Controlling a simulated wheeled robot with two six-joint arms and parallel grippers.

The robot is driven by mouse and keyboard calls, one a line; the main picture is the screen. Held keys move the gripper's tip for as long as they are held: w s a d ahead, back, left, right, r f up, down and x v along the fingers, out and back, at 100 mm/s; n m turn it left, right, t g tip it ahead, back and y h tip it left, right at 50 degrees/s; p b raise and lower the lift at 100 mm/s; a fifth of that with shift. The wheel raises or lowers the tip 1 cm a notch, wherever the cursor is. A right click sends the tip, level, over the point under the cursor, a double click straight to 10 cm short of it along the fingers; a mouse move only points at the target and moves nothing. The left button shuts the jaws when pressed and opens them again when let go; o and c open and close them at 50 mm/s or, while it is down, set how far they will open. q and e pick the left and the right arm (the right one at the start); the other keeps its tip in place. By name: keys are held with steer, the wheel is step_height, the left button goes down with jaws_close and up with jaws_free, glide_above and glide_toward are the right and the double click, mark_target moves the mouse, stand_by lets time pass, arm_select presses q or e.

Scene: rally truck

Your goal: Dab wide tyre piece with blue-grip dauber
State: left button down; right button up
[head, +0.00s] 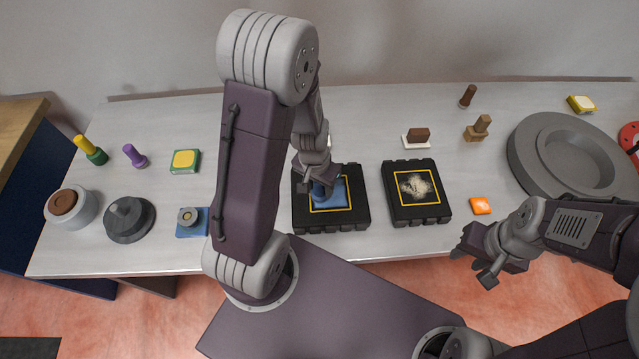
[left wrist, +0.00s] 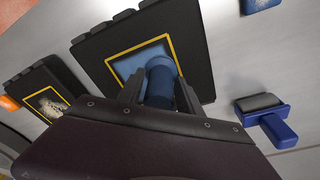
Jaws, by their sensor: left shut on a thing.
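The black block with ridged sides (head: 348,218), likely the wide tyre piece, lies flat near the table's front edge. It has a yellow-framed blue panel, and it also shows in the left wrist view (left wrist: 105,42). My left gripper (head: 322,184) is over this panel, shut on the blue-grip dauber (left wrist: 160,84). The dauber's blue grip stands between the fingers, its lower end over or on the blue panel; contact cannot be told. My right gripper (head: 476,263) is open and empty beyond the table's front edge.
A second black block (head: 418,215) with a pale splash lies to the right. A blue-handled tool (left wrist: 272,119) lies beside the first block. An orange piece (head: 480,206) and large grey wheel (head: 530,165) are further right.

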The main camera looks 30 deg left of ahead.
arm_select(q)
steer(key=shift+w+a, duration=0.1)
steer(key=shift+w, duration=0.15)
steer(key=shift+w+a, duration=0.45)
steer(key=shift+w, duration=0.05)
steer(key=shift+s+d, duration=0.1)
steer(key=shift+d, duration=0.05)
steer(key=shift+s+d, duration=0.4)
steer(key=shift+s, duration=0.3)
steer(key=shift+w+a, duration=0.1)
steer(key=shift+w, duration=0.05)
steer(key=shift+w+a, duration=0.4)
steer(key=shift+w, duration=0.25)
steer(key=shift+s, duration=0.1)
